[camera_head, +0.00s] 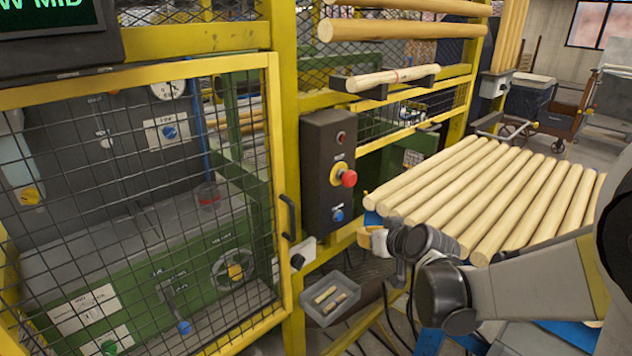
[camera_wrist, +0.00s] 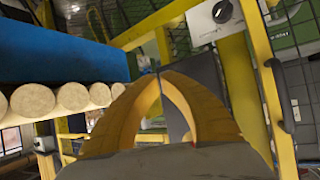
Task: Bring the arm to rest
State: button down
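My gripper (camera_head: 372,240) is at the end of my grey arm, which reaches in from the right edge in the head view. It hangs beside the left end of the wooden rods and below the dark control box. In the wrist view my gripper (camera_wrist: 160,74) shows two yellow fingers that curve together and meet at their tips. It is shut, with nothing visible between the fingers. In the head view its fingertips are small and partly hidden by my wrist.
Several wooden rods (camera_head: 480,190) lie on a blue stand at the right. A control box (camera_head: 325,170) with a red button is on a yellow post. A closed mesh door (camera_head: 150,200) stands at the left. A grey bin (camera_head: 331,300) with short pieces sits below.

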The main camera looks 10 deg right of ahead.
jog(key=s+a+r+m+g+h, duration=0.1)
jog(key=s+g, duration=0.3)
jog(key=s, duration=2.3)
jog(key=shift+s+a+r+m+h, duration=0.2)
jog(key=shift+r+m+h, duration=0.2)
jog(key=shift+r+h, duration=0.3)
